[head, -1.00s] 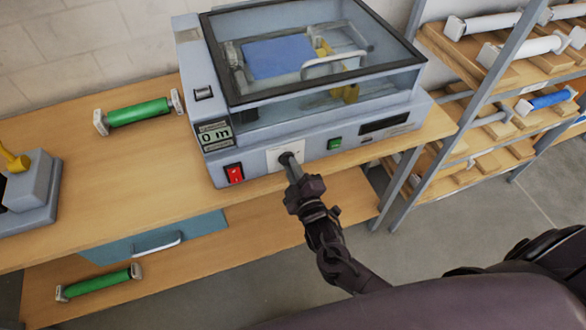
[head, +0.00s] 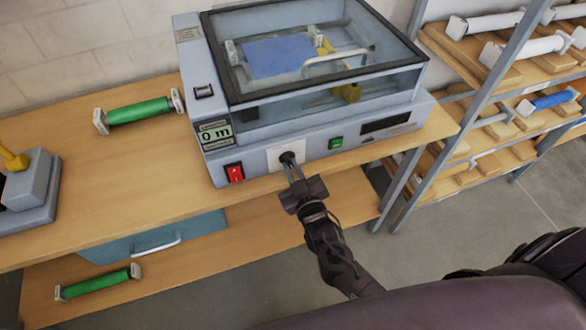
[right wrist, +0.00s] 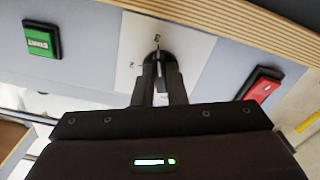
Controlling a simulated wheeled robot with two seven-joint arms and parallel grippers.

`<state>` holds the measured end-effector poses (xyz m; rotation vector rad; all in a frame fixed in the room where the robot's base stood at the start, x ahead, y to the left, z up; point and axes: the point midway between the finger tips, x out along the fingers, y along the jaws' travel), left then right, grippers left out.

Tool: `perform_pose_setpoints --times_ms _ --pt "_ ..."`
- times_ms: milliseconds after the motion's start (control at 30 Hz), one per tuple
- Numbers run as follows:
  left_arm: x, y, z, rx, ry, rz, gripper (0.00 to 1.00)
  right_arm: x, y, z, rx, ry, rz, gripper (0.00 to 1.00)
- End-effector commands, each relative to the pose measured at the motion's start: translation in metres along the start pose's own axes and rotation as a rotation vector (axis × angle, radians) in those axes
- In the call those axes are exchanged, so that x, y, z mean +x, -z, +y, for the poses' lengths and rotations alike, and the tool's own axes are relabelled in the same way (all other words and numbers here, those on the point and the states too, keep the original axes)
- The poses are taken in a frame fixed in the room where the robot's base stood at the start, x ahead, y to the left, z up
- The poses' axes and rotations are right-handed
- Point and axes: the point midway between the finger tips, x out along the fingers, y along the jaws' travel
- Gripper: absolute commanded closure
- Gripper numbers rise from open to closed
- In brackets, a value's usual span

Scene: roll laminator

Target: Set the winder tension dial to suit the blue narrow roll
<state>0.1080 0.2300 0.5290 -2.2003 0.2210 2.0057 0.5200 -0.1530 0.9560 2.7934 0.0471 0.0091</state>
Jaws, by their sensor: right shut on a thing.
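The laminator (head: 240,155) stands on the wooden bench, and a blue roll (head: 278,56) shows inside under its clear lid. The black tension dial (head: 287,156) is on a white plate on the front panel, between the red switch and the green button. My right gripper (head: 291,165) is shut on the dial. In the right wrist view the fingers of the right gripper (right wrist: 159,72) close around the dial (right wrist: 160,58), which bears a pale pointer mark. Small marks on the plate (right wrist: 132,64) are too small to read. My left gripper is not in view.
A red switch (head: 233,173) and a green button (head: 336,142) flank the dial. A display (head: 214,134) reads 0 m. A green roll (head: 138,112) lies on the bench (head: 110,190), another (head: 98,283) on the lower shelf. A rack (head: 470,110) with rolls stands right.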

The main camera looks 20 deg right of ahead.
Motion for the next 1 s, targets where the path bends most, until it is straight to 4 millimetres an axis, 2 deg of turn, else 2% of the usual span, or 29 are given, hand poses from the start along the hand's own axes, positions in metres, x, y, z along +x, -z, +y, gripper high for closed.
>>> perform_pose_setpoints --times_ms 467,500,667,1000 --pt "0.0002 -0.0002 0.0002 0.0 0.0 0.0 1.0 -0.0001 -0.0005 -0.0002 0.016 0.0 -0.001 1.0" --pt "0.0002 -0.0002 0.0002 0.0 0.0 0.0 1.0 -0.0001 -0.0005 -0.0002 0.016 0.001 -0.001 0.86" --pt "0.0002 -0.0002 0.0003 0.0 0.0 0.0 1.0 -0.0001 -0.0004 -0.0002 0.015 0.001 -0.001 0.66" --pt "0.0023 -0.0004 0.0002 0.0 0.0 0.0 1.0 -0.0053 -0.0017 -0.0007 0.014 0.001 -0.001 0.66"
